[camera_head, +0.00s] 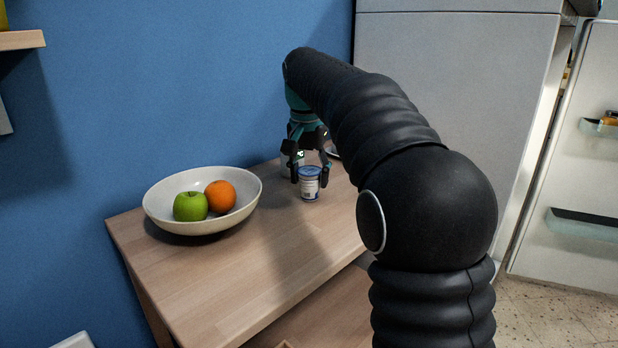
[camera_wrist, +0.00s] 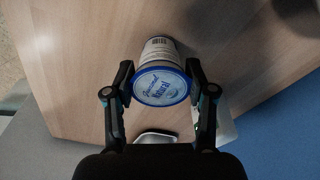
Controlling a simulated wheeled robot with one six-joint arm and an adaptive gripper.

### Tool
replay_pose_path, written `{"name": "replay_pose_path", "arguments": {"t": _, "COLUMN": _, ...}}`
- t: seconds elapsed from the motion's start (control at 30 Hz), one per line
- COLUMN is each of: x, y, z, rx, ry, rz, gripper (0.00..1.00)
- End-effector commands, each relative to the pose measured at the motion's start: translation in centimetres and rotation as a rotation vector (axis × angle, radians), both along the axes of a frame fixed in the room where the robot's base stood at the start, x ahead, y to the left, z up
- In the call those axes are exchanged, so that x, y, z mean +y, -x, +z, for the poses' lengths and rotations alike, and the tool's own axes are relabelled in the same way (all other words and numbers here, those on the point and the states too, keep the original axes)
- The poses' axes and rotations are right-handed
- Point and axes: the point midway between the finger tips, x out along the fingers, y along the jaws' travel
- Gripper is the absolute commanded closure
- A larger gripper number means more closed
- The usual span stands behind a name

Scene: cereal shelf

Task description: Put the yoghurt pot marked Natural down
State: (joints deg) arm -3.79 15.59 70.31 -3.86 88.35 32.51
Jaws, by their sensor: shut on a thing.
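The yoghurt pot marked Natural (camera_wrist: 161,88) has a blue-rimmed lid facing the wrist camera, with the word Natural readable on it. In the head view the pot (camera_head: 310,186) is upright, white with a blue top, at the wooden counter's far part. My gripper (camera_wrist: 160,82) has a finger on each side of the pot and is shut on it. My gripper also shows in the head view (camera_head: 309,178), pointing down from above. I cannot tell whether the pot's base touches the counter.
A white bowl (camera_head: 165,212) with a green apple (camera_head: 190,206) and an orange (camera_head: 220,196) stands left of the pot on the wooden counter (camera_head: 215,290). A pale object (camera_head: 288,164) stands close behind my gripper. The fridge (camera_head: 455,80) stands to the right.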

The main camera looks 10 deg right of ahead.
Motion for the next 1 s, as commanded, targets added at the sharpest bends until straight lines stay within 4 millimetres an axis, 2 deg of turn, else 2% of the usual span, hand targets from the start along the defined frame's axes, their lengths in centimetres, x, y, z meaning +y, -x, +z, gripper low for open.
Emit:
{"name": "replay_pose_path", "arguments": {"t": 0.3, "x": 0.0, "y": 0.0, "z": -0.2, "rx": -0.001, "ry": 0.0, "rz": 0.0, "gripper": 0.82}}
{"name": "replay_pose_path", "arguments": {"t": 0.33, "x": 0.0, "y": 0.0, "z": -0.2, "rx": -0.001, "ry": 0.0, "rz": 0.0, "gripper": 0.42}}
{"name": "replay_pose_path", "arguments": {"t": 0.4, "x": 0.0, "y": 0.0, "z": -0.2, "rx": -0.001, "ry": 0.0, "rz": 0.0, "gripper": 0.25}}
{"name": "replay_pose_path", "arguments": {"t": 0.43, "x": 0.0, "y": 0.0, "z": -0.2, "rx": -0.001, "ry": 0.0, "rz": 0.0, "gripper": 0.2}}
{"name": "replay_pose_path", "arguments": {"t": 0.77, "x": 0.0, "y": 0.0, "z": 0.0, "rx": -0.001, "ry": 0.0, "rz": 0.0, "gripper": 0.2}}
{"name": "replay_pose_path", "arguments": {"t": 0.87, "x": 0.0, "y": 0.0, "z": 0.7, "rx": -0.001, "ry": 0.0, "rz": 0.0, "gripper": 0.2}}
{"name": "replay_pose_path", "arguments": {"t": 1.0, "x": 0.2, "y": 0.2, "z": 2.8, "rx": -0.002, "ry": 0.0, "rz": 0.001, "gripper": 0.2}}
